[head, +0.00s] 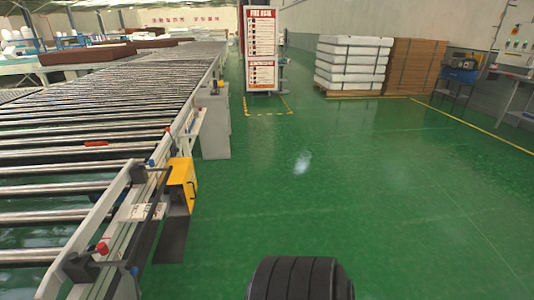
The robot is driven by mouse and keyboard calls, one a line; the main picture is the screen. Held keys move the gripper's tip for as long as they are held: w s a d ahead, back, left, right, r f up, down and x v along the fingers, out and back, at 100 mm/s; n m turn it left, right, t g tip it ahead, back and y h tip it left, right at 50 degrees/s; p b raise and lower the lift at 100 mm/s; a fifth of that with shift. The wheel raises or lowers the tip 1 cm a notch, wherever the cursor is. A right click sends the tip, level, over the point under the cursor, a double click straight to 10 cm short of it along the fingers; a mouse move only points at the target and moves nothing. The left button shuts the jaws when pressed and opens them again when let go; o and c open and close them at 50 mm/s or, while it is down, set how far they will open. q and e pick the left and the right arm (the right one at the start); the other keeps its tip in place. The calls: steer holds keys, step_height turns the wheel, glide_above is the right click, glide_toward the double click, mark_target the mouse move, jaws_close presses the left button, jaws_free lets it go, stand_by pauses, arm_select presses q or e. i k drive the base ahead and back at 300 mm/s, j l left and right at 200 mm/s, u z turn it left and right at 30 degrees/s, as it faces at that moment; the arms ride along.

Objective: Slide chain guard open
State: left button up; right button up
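A roller conveyor (75,115) runs along the left side. On its near right side is a yellow box-shaped housing (181,184). A dark bar (152,222) runs along the conveyor's side frame next to a white label plate (135,212). I cannot tell for sure which of these parts is the chain guard, or whether it is open or closed. Neither of my grippers shows. A black ribbed rounded part at the bottom centre is likely mine.
A grey box (213,125) stands against the conveyor's right side. A red and white sign stand (261,48), wrapped white stacks (352,65) and brown stacks (413,67) stand farther back. The green floor (350,180) to the right is clear.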

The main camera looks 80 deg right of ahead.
mark_target(182, 171)
steer(key=z, duration=1.7)
steer(key=i+l+z, duration=0.3)
steer(key=i, duration=0.85)
steer(key=i+l+z, duration=0.1)
steer(key=i+z, duration=0.2)
steer(key=i, duration=0.9)
